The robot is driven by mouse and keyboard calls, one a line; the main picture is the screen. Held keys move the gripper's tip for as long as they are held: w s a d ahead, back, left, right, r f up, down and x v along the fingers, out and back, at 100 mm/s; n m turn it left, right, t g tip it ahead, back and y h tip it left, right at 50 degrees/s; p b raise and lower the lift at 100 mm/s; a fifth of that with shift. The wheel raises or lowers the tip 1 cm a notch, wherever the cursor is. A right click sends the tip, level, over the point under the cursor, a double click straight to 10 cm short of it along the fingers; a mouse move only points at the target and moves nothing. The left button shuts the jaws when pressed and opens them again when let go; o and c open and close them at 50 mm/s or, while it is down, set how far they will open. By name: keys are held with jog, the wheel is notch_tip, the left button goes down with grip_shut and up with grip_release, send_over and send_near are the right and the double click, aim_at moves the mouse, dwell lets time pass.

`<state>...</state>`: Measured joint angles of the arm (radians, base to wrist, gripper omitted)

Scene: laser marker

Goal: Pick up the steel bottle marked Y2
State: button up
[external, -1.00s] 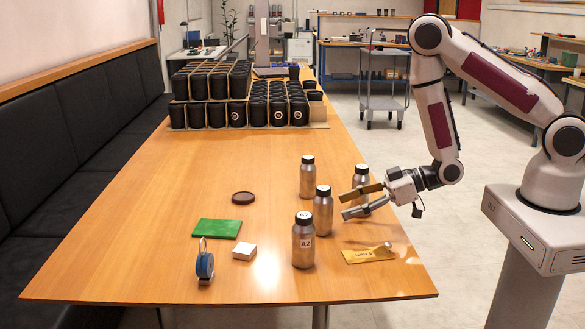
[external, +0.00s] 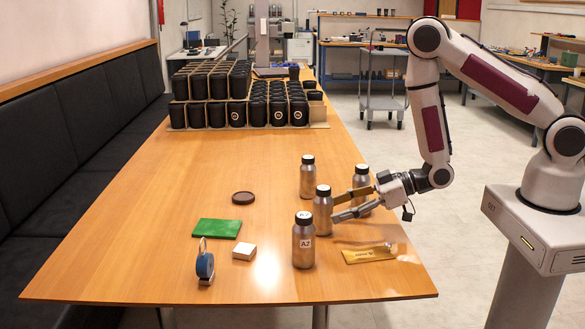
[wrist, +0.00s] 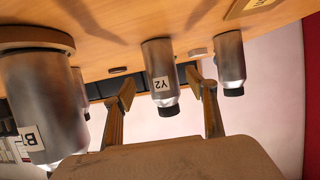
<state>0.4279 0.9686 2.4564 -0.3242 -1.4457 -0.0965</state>
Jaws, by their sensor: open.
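The steel bottle marked Y2 (wrist: 160,72) stands upright on the table, upside down in the wrist view, with its label facing the camera and a black cap. In the external view it is the middle bottle (external: 323,212), its label not readable there. My gripper (external: 336,206) is open, low over the table just right of this bottle, fingers pointing at it. In the wrist view Y2 shows between the two fingers of my gripper (wrist: 166,92), seemingly just beyond the tips. Nothing is held.
Bottle A2 (external: 303,242) stands in front, another bottle (external: 307,178) behind. A bottle with a partly seen B label (wrist: 38,105) is close beside my gripper. A brass plate (external: 368,255), white block (external: 244,251), green pad (external: 217,228) and dark lid (external: 243,198) lie around.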

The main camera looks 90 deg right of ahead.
aim_at(322, 214)
jog(key=shift+x, duration=1.65)
jog(key=shift+w+a+f, duration=0.1)
jog(key=shift+w+f, duration=0.05)
jog(key=shift+w, duration=0.8)
jog(key=c, duration=1.3)
